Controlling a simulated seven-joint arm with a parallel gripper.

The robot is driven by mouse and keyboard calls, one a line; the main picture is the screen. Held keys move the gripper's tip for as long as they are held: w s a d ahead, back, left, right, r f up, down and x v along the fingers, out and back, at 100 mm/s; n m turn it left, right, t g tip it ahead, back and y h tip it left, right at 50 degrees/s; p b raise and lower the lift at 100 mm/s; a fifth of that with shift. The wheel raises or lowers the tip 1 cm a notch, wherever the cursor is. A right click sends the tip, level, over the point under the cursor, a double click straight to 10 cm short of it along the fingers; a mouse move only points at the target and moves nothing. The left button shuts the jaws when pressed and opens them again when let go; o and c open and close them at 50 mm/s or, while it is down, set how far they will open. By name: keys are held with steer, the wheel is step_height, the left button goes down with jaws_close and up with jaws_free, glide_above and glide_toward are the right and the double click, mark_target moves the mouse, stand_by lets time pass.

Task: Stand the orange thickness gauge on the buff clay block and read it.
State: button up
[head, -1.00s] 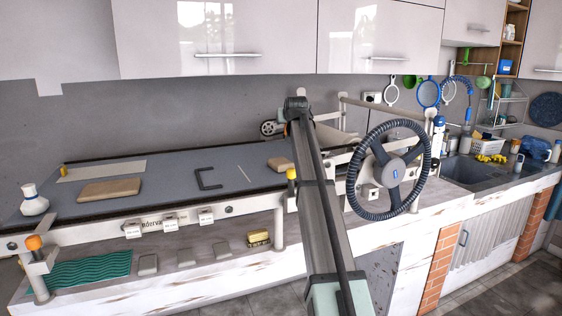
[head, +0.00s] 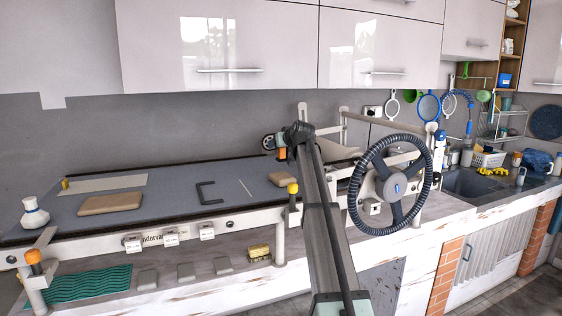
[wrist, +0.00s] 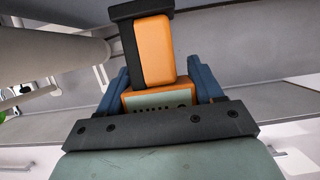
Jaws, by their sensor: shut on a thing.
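The orange thickness gauge (wrist: 155,50), with a black frame and a small display, is clamped between the two blue fingers of my gripper (wrist: 162,82) in the wrist view. In the head view a bit of the orange gauge (head: 282,153) shows beside my wrist, above the back of the grey bed; the fingers are hidden there. A large buff clay slab (head: 110,203) lies flat on the left of the bed. A smaller buff block (head: 282,179) lies on the bed just left of my arm, below the gauge. The gauge is apart from both. Its reading is not legible.
The grey bed (head: 165,203) also carries a pale flat sheet (head: 105,183), a dark C-shaped piece (head: 207,193) and a thin stick (head: 245,188). A white bottle (head: 35,214) stands at its left end. A large handwheel (head: 352,205) stands right of my arm.

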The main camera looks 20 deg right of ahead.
mark_target(284, 156)
steer(key=shift+f, duration=2.8)
steer(key=shift+f, duration=0.15)
steer(key=o, duration=1.2)
steer(key=shift+s+r, duration=0.2)
steer(key=v, duration=1.1)
steer(key=shift+s+r, duration=0.2)
steer(key=shift+s, duration=0.05)
